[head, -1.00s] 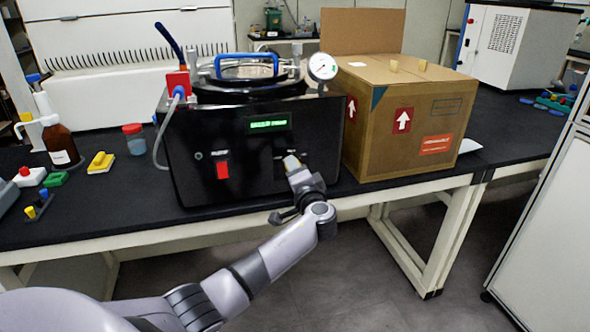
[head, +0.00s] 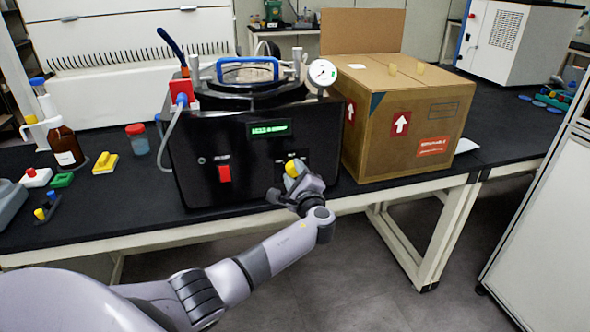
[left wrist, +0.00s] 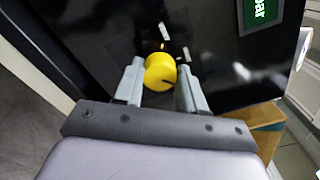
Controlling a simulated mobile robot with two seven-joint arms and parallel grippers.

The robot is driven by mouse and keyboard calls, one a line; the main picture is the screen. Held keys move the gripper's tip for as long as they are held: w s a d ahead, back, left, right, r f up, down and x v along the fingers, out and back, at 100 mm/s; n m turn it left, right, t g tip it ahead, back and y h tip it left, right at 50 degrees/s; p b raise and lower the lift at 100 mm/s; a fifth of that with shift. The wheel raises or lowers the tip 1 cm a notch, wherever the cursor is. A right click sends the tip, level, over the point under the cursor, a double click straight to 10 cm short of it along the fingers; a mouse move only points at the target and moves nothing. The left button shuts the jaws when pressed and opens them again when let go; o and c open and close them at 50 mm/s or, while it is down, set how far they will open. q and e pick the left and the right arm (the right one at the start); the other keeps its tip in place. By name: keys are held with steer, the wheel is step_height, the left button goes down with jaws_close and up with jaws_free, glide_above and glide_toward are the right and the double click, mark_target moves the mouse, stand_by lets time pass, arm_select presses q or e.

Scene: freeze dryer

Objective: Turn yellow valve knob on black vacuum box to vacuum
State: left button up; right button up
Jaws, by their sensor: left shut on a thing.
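The black vacuum box (head: 222,140) stands on the bench with a green lit display and a gauge on top. The yellow valve knob (head: 291,168) is on its front panel, at the lower right. My left gripper (head: 293,180) is at the front panel, shut on the knob. In the left wrist view the knob (left wrist: 160,74) sits between the two grey fingers of my left gripper (left wrist: 161,68), with a dark mark on its face. The panel labels near the knob are too blurred to read. My right gripper is not in view.
A cardboard box (head: 380,137) stands close to the right of the vacuum box. A brown bottle (head: 66,150), a red-lidded jar (head: 137,139) and small colored items are on the bench at left. A red switch (head: 224,174) is left of the knob. The bench front edge is below.

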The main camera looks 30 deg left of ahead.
arm_select(q)
steer(key=shift+m+p, duration=0.55)
steer(key=shift+m, duration=0.75)
steer(key=o, duration=1.1)
steer(key=shift+d, duration=0.1)
steer(key=shift+c, duration=0.2)
steer(key=v, duration=0.7)
